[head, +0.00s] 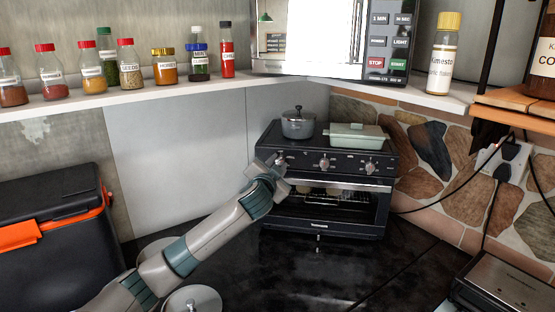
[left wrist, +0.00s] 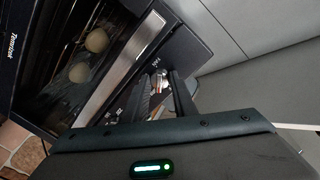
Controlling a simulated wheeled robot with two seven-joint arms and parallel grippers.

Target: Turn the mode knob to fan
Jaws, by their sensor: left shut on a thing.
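The black toaster oven (head: 335,139) stands on the dark counter with a row of silver knobs on its front panel. The middle knob (head: 323,164) and the right knob (head: 370,168) are in plain view. In the left wrist view, the fingers (left wrist: 164,97) are at the panel around the left knob (left wrist: 159,83). My right gripper is out of view.
A grey pot (head: 298,125) and a pale green lidded dish (head: 357,136) sit on the oven. Two round pale items (left wrist: 97,41) show behind the door glass. A black cooler (head: 55,225) is at the left, spice jars (head: 130,65) on the shelf above.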

